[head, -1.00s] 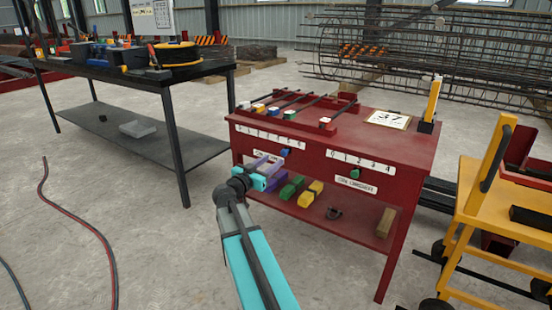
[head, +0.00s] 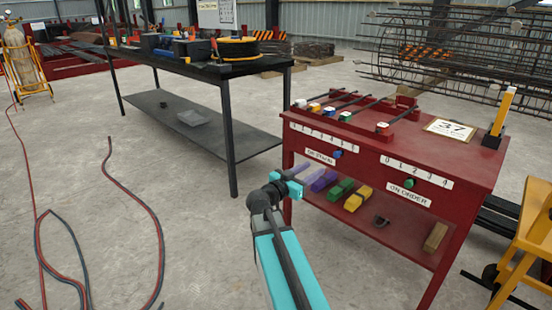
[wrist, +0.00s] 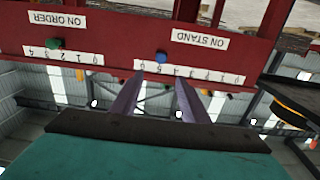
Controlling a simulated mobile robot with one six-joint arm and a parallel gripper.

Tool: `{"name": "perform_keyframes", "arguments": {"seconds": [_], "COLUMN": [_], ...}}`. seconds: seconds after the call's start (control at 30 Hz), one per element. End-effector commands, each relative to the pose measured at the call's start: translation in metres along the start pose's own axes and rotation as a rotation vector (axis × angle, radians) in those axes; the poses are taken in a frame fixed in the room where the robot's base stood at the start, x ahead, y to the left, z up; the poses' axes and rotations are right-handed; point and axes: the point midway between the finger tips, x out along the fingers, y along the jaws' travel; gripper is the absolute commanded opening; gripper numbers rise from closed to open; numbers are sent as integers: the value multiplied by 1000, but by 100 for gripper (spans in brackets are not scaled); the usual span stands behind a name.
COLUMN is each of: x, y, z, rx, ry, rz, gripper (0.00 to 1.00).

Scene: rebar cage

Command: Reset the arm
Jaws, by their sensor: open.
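My gripper (head: 296,181) is at the front left of the red table (head: 470,165), beside its left front leg and below the tabletop's front edge. In the wrist view my gripper (wrist: 158,88) shows two purplish fingers spread apart with nothing between them. The wrist picture is upside down. The table's front panel fills its upper part, with a blue knob (wrist: 161,57) seen just past the fingertips. My arm reaches up from the bottom of the head view.
The red table's lower shelf holds purple, green (head: 341,189) and yellow (head: 357,197) blocks. A black workbench (head: 228,72) stands to the left. A yellow cart (head: 530,235) is at the right edge. Hoses (head: 140,195) lie on the left floor, with open concrete between.

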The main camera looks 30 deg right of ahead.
Motion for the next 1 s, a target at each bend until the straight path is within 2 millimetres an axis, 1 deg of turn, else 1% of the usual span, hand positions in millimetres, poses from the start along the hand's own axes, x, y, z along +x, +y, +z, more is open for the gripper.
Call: {"name": "perform_keyframes", "arguments": {"seconds": [0.13,0.27,0.43,0.57,0.77,0.87,1.0], "x": [0,-3,-11,-22,-42,-54,-72], "y": [0,-3,-11,-19,-26,-26,-23], "z": [-1,-7,-13,-8,11,26,51], "rx": [0,0,-18,-50,-105,-127,-152], "ry": [0,0,-10,-28,-74,-114,-187], "rz": [-1,-6,-22,-41,-70,-82,-90], "gripper": [41,41,41,41,41,41,41]}}
